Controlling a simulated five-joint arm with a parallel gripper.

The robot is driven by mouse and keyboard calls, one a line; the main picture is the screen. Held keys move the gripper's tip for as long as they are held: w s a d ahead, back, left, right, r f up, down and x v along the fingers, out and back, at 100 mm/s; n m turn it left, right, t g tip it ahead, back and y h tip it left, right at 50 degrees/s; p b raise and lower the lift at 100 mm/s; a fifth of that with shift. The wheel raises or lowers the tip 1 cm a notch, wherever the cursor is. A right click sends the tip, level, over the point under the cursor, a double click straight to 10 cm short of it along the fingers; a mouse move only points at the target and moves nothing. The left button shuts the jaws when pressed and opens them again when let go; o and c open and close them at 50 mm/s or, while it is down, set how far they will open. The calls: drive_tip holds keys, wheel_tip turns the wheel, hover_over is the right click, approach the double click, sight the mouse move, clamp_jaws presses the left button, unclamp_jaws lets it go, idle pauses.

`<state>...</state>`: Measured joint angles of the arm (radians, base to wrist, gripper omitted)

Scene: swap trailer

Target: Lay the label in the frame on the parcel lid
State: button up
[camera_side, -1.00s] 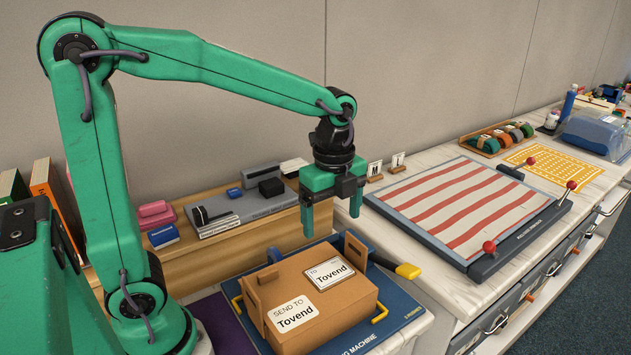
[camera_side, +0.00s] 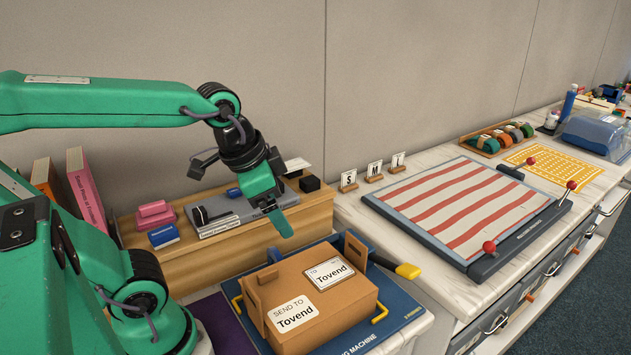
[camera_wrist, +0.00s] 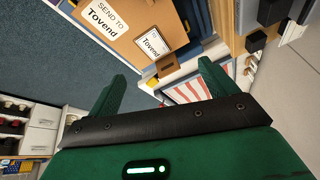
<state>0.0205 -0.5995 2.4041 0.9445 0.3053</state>
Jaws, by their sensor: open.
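The brown parcel (camera_side: 315,283) lies on the blue machine base. A white label reading "TO Tovend" (camera_side: 334,273) lies flat on its lid, within a thin dark frame, as far as I can tell squarely. A larger label reading "SEND TO Tovend" (camera_side: 295,313) is at the left of the lid. In the wrist view the parcel (camera_wrist: 135,25) shows at the top, with the small label (camera_wrist: 152,43) in its frame. My gripper (camera_side: 282,222) is up and behind the parcel, tilted, clear of the lid. It is open and empty between its fingers (camera_wrist: 160,85) in the wrist view.
A wooden shelf (camera_side: 165,263) with books, a stapler-like grey item and small blocks stands behind the parcel. A yellow-tipped handle (camera_side: 408,271) sticks out at the right. A striped board (camera_side: 465,206) with red knobs is further right. Small letter cards (camera_side: 374,171) stand near the wall.

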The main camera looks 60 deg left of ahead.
drive_tip(key=n, duration=0.1)
drive_tip(key=s+n, duration=0.1)
drive_tip(key=s+n+t, duration=0.1)
drive_tip(key=shift+s+a+f+n, duration=0.15)
drive_tip(key=shift+a+n, duration=0.1)
drive_tip(key=shift+n, duration=0.15)
drive_tip(key=shift+c, duration=0.3)
